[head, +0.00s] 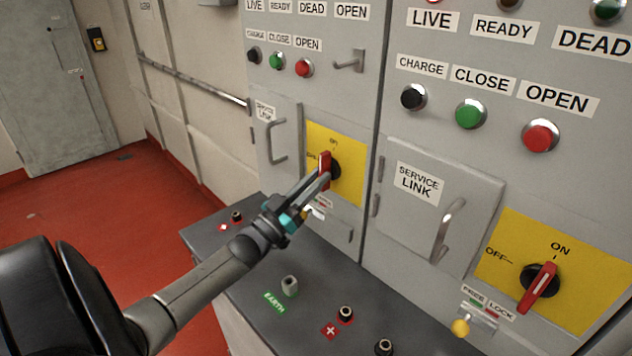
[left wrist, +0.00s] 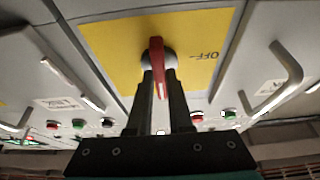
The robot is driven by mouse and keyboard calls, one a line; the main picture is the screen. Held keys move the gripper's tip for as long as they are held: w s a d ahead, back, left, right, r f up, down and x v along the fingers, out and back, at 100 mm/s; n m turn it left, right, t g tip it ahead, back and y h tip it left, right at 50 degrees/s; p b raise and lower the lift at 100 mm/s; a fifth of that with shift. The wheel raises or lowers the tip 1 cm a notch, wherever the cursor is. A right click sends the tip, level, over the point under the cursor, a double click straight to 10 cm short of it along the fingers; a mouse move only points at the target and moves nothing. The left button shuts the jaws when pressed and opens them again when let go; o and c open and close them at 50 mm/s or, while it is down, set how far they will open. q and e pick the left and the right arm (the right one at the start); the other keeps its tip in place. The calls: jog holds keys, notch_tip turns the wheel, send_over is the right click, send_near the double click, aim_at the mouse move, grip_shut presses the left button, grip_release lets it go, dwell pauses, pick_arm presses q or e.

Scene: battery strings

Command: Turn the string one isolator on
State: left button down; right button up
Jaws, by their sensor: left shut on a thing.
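The left cabinet's isolator is a red handle (head: 324,168) on a black knob, on a yellow plate (head: 352,165) marked ON at the top and OFF at its left. My left gripper (head: 323,180) reaches up to it and is shut on the handle. The handle stands about upright, its upper end near the ON mark. In the left wrist view the red handle (left wrist: 158,68) is between the two fingers (left wrist: 161,88), with the OFF mark to the right. No string number is readable. My right gripper is not in view.
The right cabinet has a similar red isolator handle (head: 538,288), in line with its ON mark, and a yellow-knobbed lock lever (head: 461,327). Service link door handles (head: 448,231) (head: 276,141) stick out. A dark ledge (head: 250,292) with terminals lies below. Red floor is open at left.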

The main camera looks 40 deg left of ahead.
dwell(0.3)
pick_arm(q)
jog(key=c, duration=0.8)
grip_release()
jog(key=v, duration=1.5)
jog(key=shift+s+f+b, duration=0.1)
jog(key=shift+b, duration=0.25)
